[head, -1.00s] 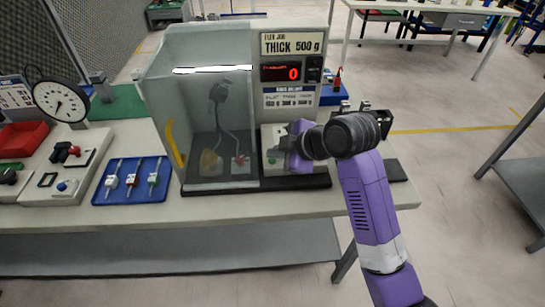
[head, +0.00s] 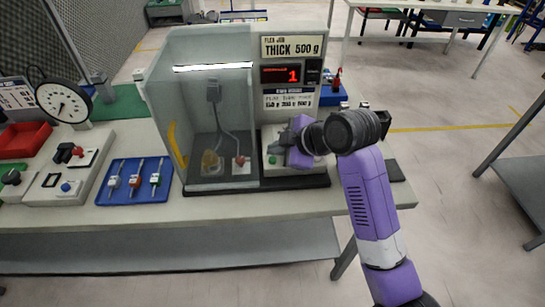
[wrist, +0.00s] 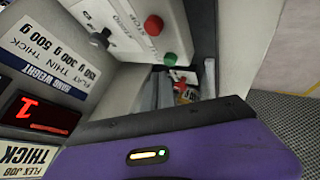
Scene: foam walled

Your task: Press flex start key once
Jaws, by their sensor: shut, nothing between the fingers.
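The flex tester is a clear-walled cabinet (head: 205,115) with a panel reading "FLEX JOB THICK 500 g" (head: 293,46). Its red display (head: 281,74) reads 1, as it does in the wrist view (wrist: 35,112). A pale control box at its right front carries a green button (head: 272,160). My gripper (head: 279,146) is shut and empty, just above the box near the green button. Contact cannot be told.
A blue tray with three small tools (head: 135,181) lies left of the cabinet. A box with a blue button and levers (head: 68,170), a round dial (head: 63,101) and a red bin (head: 24,138) stand further left. Open floor lies right of the bench.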

